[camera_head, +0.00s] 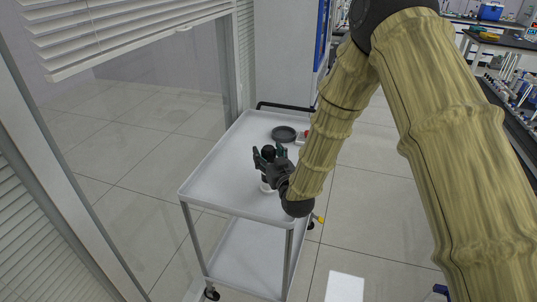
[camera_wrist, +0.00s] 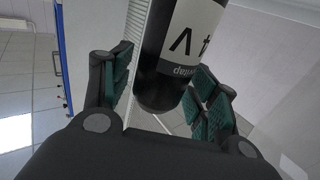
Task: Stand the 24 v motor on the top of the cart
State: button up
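The 24 V motor (camera_wrist: 165,75) is a black cylinder with a white printed label. It fills the space between my fingers in the wrist view, its black end nearest the palm. In the head view its dark end (camera_head: 268,150) shows between the fingers. In the head view my gripper (camera_head: 270,158) is over the front half of the white cart's top (camera_head: 222,175). Whether the motor touches the cart is hidden.
A dark round dish (camera_head: 284,133) lies farther back on the cart top, with a small red and white item (camera_head: 302,137) to its right. A dark handle (camera_head: 285,106) rises at the far end. The cart's left part is clear. A glazed partition stands left of the cart.

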jog(key=shift+s+r, duration=0.1)
dwell(0.3)
jog(key=b+v, duration=0.2)
jog(key=v, duration=1)
